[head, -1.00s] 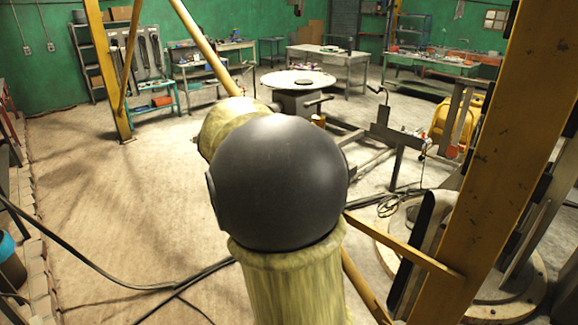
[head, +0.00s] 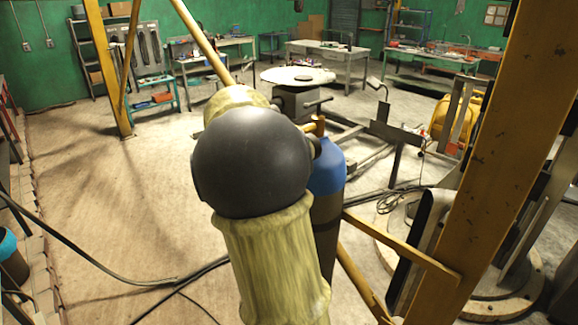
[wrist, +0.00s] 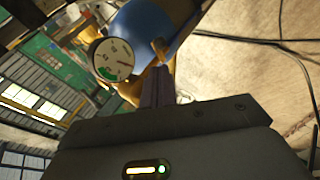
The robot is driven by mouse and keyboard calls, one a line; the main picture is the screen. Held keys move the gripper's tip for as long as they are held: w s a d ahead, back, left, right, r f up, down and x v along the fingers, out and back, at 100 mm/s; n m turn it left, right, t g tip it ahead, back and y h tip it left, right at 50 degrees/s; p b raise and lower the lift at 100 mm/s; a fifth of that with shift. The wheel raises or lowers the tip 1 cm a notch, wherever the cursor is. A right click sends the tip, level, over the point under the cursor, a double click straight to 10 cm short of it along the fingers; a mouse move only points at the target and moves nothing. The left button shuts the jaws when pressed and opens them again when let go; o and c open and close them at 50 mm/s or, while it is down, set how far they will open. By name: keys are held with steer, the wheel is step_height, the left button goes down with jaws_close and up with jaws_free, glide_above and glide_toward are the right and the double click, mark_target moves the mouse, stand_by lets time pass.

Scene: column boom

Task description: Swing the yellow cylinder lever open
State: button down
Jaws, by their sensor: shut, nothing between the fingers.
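The gas cylinder has a blue shoulder (head: 328,172) and a dark body, and stands upright just right of my arm in the head view. Its yellow lever (head: 318,124) shows above the shoulder, partly hidden by my arm. In the wrist view the blue shoulder (wrist: 170,22) fills the top middle, with the yellow lever (wrist: 160,50) in front of it. My gripper (wrist: 161,72) is shut and empty, its fingertips right at the lever's end. I cannot tell whether they touch it. In the head view my arm hides the gripper.
A round white-dialled gauge (wrist: 113,60) sits close left of my fingers. A yellow column (head: 500,170) and a diagonal brace stand right of the cylinder. Black cables (head: 170,285) lie on the floor at left. A round table (head: 300,77) stands behind; the left floor is open.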

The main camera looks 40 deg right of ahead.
steer(key=p+x, duration=0.4)
steer(key=x, duration=0.6)
steer(key=shift+f+b, duration=0.2)
steer(key=shift+b, duration=0.8)
steer(key=shift+s+t+b, duration=0.15)
steer(key=shift+t+b, duration=0.2)
steer(key=shift+t, duration=0.05)
